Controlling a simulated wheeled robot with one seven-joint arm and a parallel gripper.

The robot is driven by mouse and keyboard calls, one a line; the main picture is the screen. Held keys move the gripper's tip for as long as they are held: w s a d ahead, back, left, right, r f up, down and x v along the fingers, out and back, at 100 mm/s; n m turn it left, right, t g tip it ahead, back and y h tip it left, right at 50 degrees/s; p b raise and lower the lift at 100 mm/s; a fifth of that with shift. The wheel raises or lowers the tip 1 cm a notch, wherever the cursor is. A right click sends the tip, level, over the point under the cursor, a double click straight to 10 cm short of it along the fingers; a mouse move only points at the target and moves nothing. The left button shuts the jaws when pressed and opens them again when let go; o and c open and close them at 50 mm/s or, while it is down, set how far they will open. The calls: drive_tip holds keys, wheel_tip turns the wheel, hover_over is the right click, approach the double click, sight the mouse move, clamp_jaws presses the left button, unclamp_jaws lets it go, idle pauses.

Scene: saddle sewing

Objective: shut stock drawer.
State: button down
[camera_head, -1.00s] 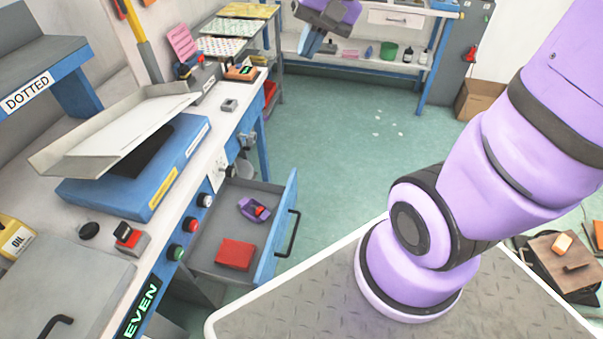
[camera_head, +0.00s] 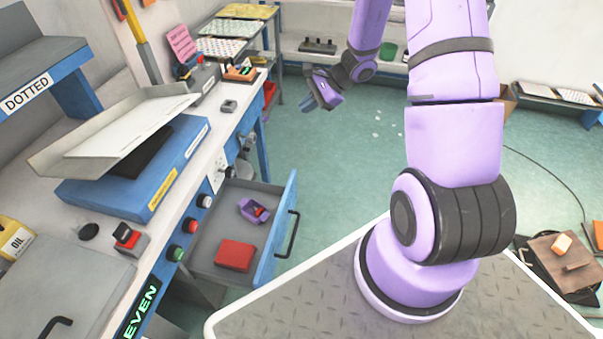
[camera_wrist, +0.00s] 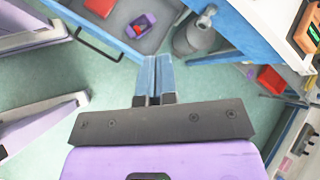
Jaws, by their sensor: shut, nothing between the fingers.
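The stock drawer (camera_head: 271,240) stands pulled out from the blue-and-white workbench, with a blue front and a black bar handle (camera_head: 288,234). Inside it lie a red box (camera_head: 236,255) and a purple-and-red item (camera_head: 254,211). My gripper (camera_head: 308,104) is above the floor beyond the drawer, apart from it, with its fingers together and empty. In the wrist view my shut gripper (camera_wrist: 153,62) points toward the gap beside the drawer; the drawer's front (camera_wrist: 113,42) and its handle (camera_wrist: 98,45) show at the upper left.
The bench (camera_head: 236,121) carries a blue press with a tilted tray (camera_head: 115,125), a red-button box (camera_head: 131,240) and other small items. Knobs (camera_head: 190,225) stick out of the bench front near the drawer. Green floor (camera_head: 330,165) is open to the right of the drawer.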

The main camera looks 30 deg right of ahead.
drive_tip(key=d+f+m+t, duration=0.1)
drive_tip(key=d+f+m, duration=0.2)
drive_tip(key=f, duration=0.4)
drive_tip(key=d+f+m, duration=0.2)
drive_tip(key=f, duration=0.5)
drive_tip(key=m+t+h, duration=0.1)
drive_tip(key=m+h, duration=0.1)
drive_tip(key=m, duration=0.2)
approach(295, 175)
drive_tip(key=s+d+r, duration=0.2)
drive_tip(key=s+d, duration=0.2)
drive_tip(key=s, duration=0.1)
drive_tip(key=x, duration=0.4)
drive_tip(key=w+x, duration=0.1)
drive_tip(key=x, duration=0.3)
drive_tip(key=r+x, duration=0.1)
drive_tip(key=x, duration=0.2)
drive_tip(key=shift+w+a+f, duration=0.15)
drive_tip(key=shift+w+a, duration=0.7)
drive_tip(key=shift+w, duration=0.05)
drive_tip(key=shift+w+a, duration=0.1)
drive_tip(key=shift+a, duration=0.05)
drive_tip(key=w+a, duration=1.3)
drive_tip(key=shift+w+a, duration=0.4)
